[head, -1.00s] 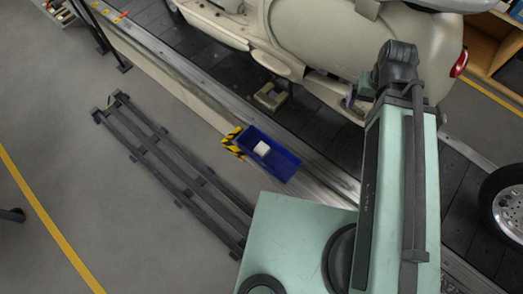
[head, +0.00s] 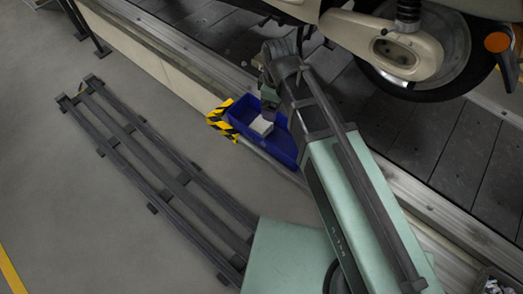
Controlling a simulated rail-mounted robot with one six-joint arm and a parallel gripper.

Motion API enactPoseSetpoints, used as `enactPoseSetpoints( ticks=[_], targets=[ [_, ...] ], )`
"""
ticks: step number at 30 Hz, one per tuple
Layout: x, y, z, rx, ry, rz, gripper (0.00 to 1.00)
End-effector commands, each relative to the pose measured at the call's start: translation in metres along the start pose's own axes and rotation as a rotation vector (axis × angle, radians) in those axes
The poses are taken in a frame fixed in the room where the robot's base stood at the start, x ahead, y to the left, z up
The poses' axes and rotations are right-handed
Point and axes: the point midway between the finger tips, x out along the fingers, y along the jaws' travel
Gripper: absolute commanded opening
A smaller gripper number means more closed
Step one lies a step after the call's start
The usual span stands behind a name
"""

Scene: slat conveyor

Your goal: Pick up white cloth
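The white cloth (head: 262,127) is a small, pale, block-like shape inside the blue bin (head: 287,152), which sits at the edge of the conveyor. My gripper (head: 269,109) hangs at the end of my arm over the bin, just above the cloth in the picture. It is small and dark, and the wrist partly covers it. I cannot tell whether its fingers are open or shut, or whether they touch the cloth. The cloth's upper side is partly hidden by the gripper.
A cream scooter (head: 390,45) stands on the dark slat conveyor (head: 410,125) behind my arm. A yellow-black striped marker (head: 221,119) is at the bin's left end. Dark floor rails (head: 165,170) run along the left. The grey floor beside them is clear.

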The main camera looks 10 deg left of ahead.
Motion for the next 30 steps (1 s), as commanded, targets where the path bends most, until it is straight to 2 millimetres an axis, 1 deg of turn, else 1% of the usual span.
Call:
enactPoseSetpoints(
  ticks=[1,2,3,5,6,9,12,15,17,21,24,26,30],
  targets=[
    [0.059,0.0,-0.029,-0.253,0.0,0.0,0.89],
    [0.063,0.0,-0.038,-0.409,0.0,0.0,0.89],
    [0.057,0.001,-0.046,-0.593,0.0,0.0,0.89],
    [0.043,0.006,-0.049,-0.823,0.0,0.0,0.89],
    [0.041,0.007,-0.049,-0.952,0.0,0.0,0.89],
    [0.041,0.006,-0.048,-1.172,0.0,0.0,0.89],
    [0.04,0.006,-0.047,-1.258,0.001,0.0,0.89],
    [0.043,0.007,-0.047,-1.267,0.0,0.0,0.89],
    [0.05,0.007,-0.047,-1.266,0.0,0.0,0.89],
    [0.08,0.007,-0.047,-1.264,0.0,0.0,0.89],
    [0.098,0.007,-0.047,-1.263,0.0,0.0,0.89],
    [0.102,0.007,-0.047,-1.263,0.0,0.0,0.89],
    [0.101,0.007,-0.047,-1.262,0.0,0.0,0.89]
  ],
)
